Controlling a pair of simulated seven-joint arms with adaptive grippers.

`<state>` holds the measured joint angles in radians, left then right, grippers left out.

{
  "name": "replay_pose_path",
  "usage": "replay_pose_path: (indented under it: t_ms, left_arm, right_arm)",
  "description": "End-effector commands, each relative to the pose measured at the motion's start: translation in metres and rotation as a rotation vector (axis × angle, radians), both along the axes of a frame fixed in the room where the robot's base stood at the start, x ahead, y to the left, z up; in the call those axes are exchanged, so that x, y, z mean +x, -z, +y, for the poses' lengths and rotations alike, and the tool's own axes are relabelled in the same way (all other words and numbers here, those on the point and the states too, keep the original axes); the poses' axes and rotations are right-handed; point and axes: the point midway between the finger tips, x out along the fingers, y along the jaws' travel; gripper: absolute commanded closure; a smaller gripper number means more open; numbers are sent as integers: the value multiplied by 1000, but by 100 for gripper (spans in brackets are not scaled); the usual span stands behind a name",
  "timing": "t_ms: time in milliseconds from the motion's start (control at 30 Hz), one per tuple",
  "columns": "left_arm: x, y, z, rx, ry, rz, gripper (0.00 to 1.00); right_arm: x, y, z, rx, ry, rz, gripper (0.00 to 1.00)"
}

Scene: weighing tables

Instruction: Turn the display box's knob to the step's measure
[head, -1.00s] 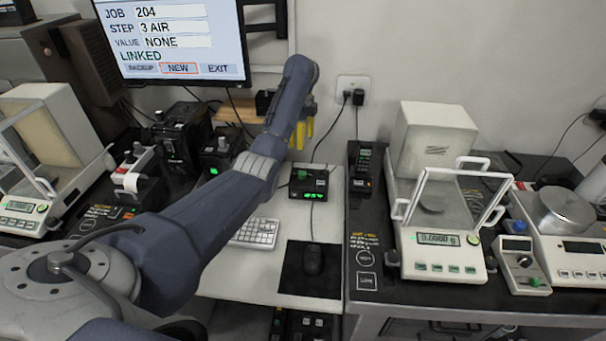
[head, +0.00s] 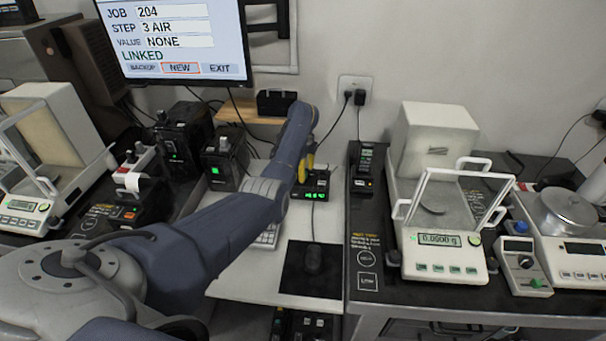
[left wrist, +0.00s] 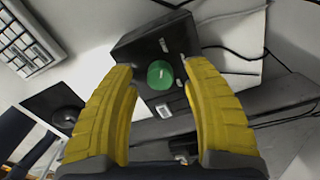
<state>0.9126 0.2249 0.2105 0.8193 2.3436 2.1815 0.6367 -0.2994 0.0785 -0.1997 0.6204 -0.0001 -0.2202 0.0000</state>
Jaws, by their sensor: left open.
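The display box (head: 318,184) is a small black box with a lit green readout on the white desk, partly hidden by my left gripper in the head view. In the left wrist view the display box (left wrist: 130,46) lies just beyond my fingers, and its round green knob (left wrist: 160,74) sits between and ahead of the tips. My left gripper (left wrist: 160,72) is open with yellow fingers spread either side of the knob, apparently not touching it. In the head view my left gripper (head: 304,168) is at the box's left side. My right gripper is in no view.
The monitor (head: 172,42) reads job 204, step 3 AIR, value NONE, LINKED. The keyboard (head: 266,236) is partly under my left arm. A mouse (head: 313,259) lies on a black pad in front. A balance (head: 440,240) reading zeros stands on the right table.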

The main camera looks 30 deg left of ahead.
Motion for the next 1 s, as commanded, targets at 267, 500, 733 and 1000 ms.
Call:
replay_pose_path:
  t_ms: [267, 500, 733, 1000]
  left_arm:
    - [0, 12, 0, -1, 0, 0, 50]
    - [0, 13, 0, -1, 0, -1, 50]
    - [0, 13, 0, 0, 0, -1, 67]
    - [0, 13, 0, 0, 0, -1, 99]
  right_arm:
    - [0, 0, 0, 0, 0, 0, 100]
    - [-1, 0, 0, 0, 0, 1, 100]
    - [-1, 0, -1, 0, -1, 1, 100]
    - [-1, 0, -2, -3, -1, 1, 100]
